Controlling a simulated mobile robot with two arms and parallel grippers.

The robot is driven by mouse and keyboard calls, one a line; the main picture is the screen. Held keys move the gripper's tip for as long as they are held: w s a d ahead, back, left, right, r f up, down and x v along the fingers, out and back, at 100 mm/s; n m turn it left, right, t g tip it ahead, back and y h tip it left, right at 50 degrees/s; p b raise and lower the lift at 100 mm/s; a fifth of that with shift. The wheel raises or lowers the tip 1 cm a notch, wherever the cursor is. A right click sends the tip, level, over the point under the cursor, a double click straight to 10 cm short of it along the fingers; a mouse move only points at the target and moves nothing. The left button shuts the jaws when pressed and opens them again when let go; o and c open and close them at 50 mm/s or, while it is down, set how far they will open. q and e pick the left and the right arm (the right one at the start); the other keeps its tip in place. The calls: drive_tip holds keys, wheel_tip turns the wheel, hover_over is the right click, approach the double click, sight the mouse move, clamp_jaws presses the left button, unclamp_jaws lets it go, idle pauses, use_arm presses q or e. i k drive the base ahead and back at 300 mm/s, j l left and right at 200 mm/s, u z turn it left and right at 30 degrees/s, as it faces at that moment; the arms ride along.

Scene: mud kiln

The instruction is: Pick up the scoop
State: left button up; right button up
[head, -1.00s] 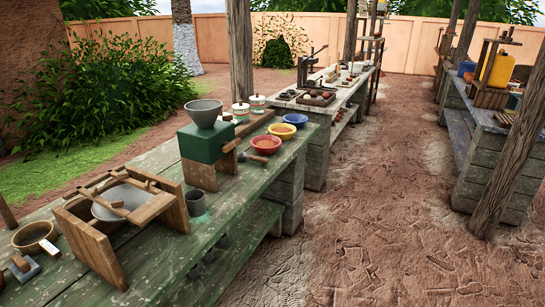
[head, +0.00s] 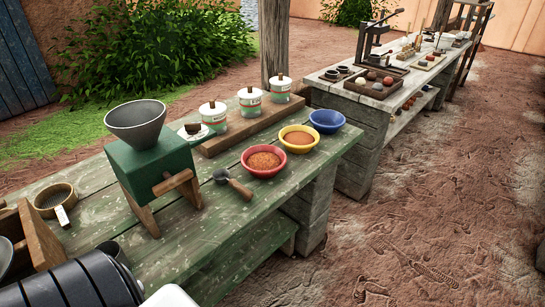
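The scoop (head: 233,183) lies on the green table in front of the red bowl. It has a dark metal bowl at its left end and a wooden handle pointing right toward the table's front edge. Nothing is holding it. A dark ribbed arm link and a pale part of mine show at the bottom left. No gripper fingers are in view.
The green table (head: 190,245) also bears a green grinder with a grey hopper (head: 136,122), just left of the scoop. A red bowl (head: 264,160), yellow bowl (head: 299,138) and blue bowl (head: 326,121) line the right side.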

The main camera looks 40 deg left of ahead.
sight(220, 175)
drive_tip(key=i, duration=1.05)
drive_tip(key=i+l+u, duration=0.15)
drive_tip(key=i, duration=0.9)
drive_tip(key=u, duration=0.45)
drive_tip(key=i+u, duration=0.1)
drive_tip(key=u, duration=0.75)
drive_tip(key=l+u, duration=0.15)
drive_tip(key=u, duration=0.25)
drive_tip(key=i+u, duration=0.1)
drive_tip(key=u, duration=0.35)
